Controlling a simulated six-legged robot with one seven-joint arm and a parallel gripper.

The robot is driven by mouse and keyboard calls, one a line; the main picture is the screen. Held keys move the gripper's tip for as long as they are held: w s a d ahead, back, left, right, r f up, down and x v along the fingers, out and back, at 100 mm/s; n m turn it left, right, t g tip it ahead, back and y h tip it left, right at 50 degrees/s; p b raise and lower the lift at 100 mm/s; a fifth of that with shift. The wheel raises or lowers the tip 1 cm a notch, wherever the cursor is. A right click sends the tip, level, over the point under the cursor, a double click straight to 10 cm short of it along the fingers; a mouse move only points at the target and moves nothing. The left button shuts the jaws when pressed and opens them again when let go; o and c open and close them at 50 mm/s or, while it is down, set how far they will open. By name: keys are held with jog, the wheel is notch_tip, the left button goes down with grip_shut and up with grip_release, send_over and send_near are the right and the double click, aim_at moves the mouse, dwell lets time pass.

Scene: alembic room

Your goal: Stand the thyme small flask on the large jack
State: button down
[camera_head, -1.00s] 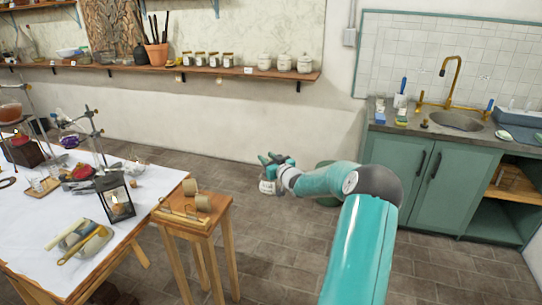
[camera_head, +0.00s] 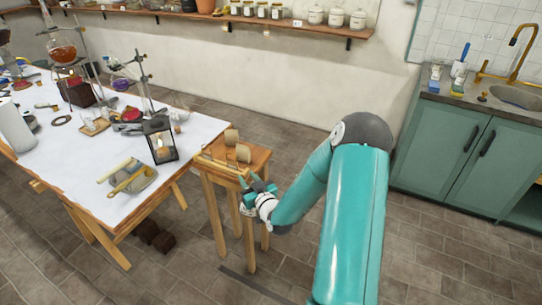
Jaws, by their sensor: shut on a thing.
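My gripper (camera_head: 258,189) is at the right front edge of the small wooden stool, and in this view it overlaps the stool's edge. It is shut on a small pale vessel (camera_head: 247,209), mostly hidden by the fingers; no label can be read, so I cannot tell for sure that it is the thyme small flask. The large jack cannot be told with certainty.
A sink counter (camera_head: 500,105) stands at right.

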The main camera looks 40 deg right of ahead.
jog(key=s+a+f, duration=0.1)
jog(key=a+f, duration=0.2)
jog(key=a, duration=0.3)
jog(key=s+a+f+y, duration=0.1)
jog(key=a+f, duration=0.2)
jog(key=a, duration=0.4)
jog(key=s+a+f+n, duration=0.1)
jog(key=a+f, duration=0.2)
jog(key=a, duration=0.4)
jog(key=shift+a+f+y, duration=0.15)
jog(key=shift+f+y, duration=0.05)
jog(key=shift+y, duration=0.1)
jog(key=shift+a+f, duration=0.1)
